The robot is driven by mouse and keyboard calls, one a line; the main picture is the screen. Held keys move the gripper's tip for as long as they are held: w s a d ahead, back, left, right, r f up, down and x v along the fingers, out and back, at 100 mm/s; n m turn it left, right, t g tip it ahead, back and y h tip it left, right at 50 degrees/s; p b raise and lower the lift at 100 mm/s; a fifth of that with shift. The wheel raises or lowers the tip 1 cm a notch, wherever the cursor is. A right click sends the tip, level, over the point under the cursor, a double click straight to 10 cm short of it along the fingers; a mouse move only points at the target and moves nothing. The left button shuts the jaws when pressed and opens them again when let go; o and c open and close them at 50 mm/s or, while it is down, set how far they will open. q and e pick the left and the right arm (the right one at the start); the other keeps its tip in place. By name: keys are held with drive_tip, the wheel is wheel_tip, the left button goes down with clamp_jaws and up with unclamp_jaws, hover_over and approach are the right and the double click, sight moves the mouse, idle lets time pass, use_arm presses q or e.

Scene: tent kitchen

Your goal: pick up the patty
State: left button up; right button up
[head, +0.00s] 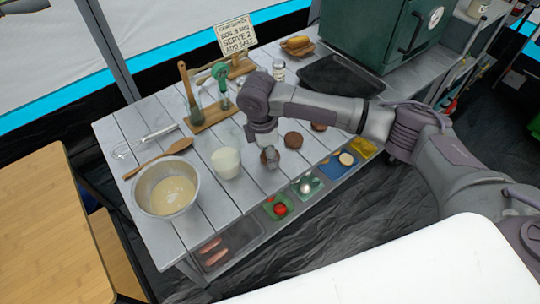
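Brown round patties lie on the grey plank table (215,150). One patty (293,140) is just right of my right gripper, and another patty (319,127) is farther right, partly hidden by my arm. My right gripper (269,157) points down at the table, left of these patties. A brown patch, perhaps another patty, shows at its fingertips. The fingers are small and partly hidden, so I cannot tell if they are open or shut on it.
A white cup (226,163) and a metal bowl of batter (166,188) stand left of the gripper. A utensil rack (212,112) is behind. Small coloured trays (310,187) sit along the lower front shelf. A black tray (340,76) and green oven (375,35) are at the back right.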

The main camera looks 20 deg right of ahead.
drive_tip(key=c, duration=0.3)
drive_tip(key=shift+r, duration=0.15)
